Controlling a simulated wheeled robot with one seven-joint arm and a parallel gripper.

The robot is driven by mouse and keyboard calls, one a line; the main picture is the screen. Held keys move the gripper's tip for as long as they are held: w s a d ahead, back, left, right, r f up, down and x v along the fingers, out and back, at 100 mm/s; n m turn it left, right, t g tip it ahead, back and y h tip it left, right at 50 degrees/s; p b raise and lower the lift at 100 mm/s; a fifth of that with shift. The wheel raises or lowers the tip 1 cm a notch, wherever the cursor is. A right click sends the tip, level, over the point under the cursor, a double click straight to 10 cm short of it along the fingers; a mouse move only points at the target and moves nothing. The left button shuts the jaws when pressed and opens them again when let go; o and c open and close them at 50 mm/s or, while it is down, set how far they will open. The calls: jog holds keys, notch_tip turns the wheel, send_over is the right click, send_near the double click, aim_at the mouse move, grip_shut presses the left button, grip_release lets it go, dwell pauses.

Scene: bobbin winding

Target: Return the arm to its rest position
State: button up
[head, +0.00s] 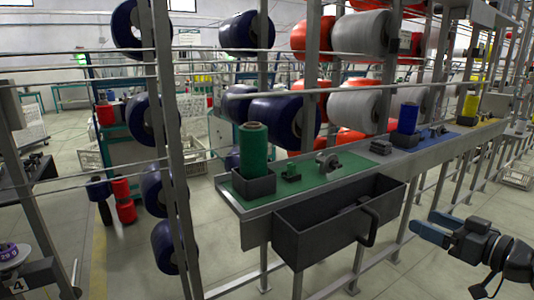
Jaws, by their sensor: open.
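My gripper (432,228) is at the lower right of the head view, with blue fingers pointing left. It is open, and nothing shows between its fingers. My arm reaches in from the right edge, in front of the workbench rail and apart from it. A green bobbin (253,148) stands upright in a dark holder (254,184) on the green section of the bench (310,184). A blue bobbin (407,118) stands upright farther right on the blue section.
A dark open bin (301,243) with a handle hangs on the bench front, left of my gripper. Metal posts (164,120) and horizontal bars cross the left side. Large purple, red and grey spools hang behind. Bare floor (400,277) lies below my gripper.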

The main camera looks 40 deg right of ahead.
jog(key=w+a+f+m+g, duration=0.1)
jog(key=w+a+f+g, duration=0.1)
jog(key=a+f, duration=0.65)
jog(key=w+a+f+m+g, duration=0.25)
jog(key=a+f, duration=0.25)
jog(key=a, duration=0.6)
jog(key=s+a+n+p, duration=0.1)
jog(key=s+a, duration=0.2)
jog(key=a, duration=0.3)
jog(key=s+a+n, duration=0.2)
jog(key=s+a, duration=0.2)
jog(key=a, duration=0.2)
jog(key=s+a+r+n+t+y, duration=0.3)
jog(key=s+a+r+n+y, duration=0.1)
jog(key=s+a+r, duration=0.3)
jog(key=shift+s+a+r+n, duration=0.35)
jog(key=shift+s+a+r, duration=0.1)
jog(key=shift+r, duration=0.2)
